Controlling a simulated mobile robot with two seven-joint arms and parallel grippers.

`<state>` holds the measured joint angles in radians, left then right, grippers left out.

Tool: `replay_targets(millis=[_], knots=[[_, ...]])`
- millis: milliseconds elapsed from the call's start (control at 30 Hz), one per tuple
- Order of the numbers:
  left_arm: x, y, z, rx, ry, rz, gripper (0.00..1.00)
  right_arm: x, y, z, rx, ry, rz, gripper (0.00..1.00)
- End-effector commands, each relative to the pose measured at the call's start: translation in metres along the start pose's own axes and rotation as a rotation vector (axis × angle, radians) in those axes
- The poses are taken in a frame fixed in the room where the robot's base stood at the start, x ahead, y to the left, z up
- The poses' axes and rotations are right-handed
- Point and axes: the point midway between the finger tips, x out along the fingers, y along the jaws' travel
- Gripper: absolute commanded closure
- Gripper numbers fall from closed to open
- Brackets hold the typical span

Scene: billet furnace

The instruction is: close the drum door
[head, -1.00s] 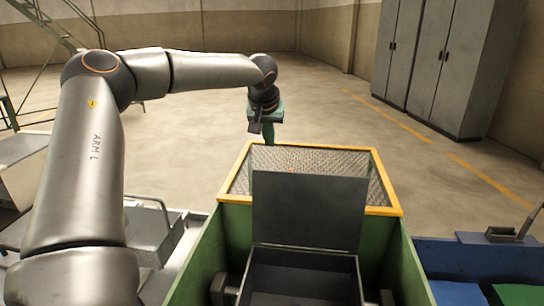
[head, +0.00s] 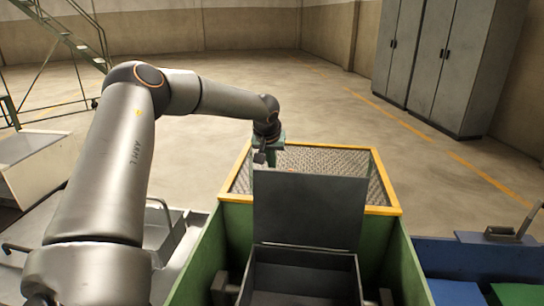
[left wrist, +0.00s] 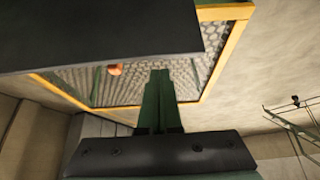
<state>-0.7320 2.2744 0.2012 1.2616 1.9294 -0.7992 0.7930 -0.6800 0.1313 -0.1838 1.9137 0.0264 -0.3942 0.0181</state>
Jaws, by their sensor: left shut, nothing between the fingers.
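The drum door (head: 308,208) is a flat dark grey plate. It stands raised, nearly upright, at the far edge of the open dark drum (head: 300,280), inside a green housing. My left gripper (head: 270,161) is just behind the door's upper left edge in the head view, above the mesh guard. Its green fingers (left wrist: 159,75) are together and empty in the left wrist view. There the door (left wrist: 100,35) fills the upper left, close to the fingers; I cannot tell whether they touch it. My right gripper is in neither view.
A yellow-framed mesh guard (head: 389,186) stands behind the door, with a small orange thing (left wrist: 115,69) inside. A blue bin (head: 470,258) is at right, and grey cabinets (head: 440,60) stand at the back right. The floor beyond is open.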

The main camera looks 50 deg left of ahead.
Motion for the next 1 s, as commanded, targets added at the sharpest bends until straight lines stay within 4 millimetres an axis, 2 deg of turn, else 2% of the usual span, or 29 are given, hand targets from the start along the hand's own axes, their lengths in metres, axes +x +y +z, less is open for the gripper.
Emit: replay_targets(millis=[333,1000], knots=[[-0.013,0.0,0.016,0.001,0.0,-0.001,1.0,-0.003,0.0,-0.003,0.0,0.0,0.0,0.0],[-0.013,-0.006,0.016,-0.002,0.017,0.0,1.0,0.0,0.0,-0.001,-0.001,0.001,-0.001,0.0]])
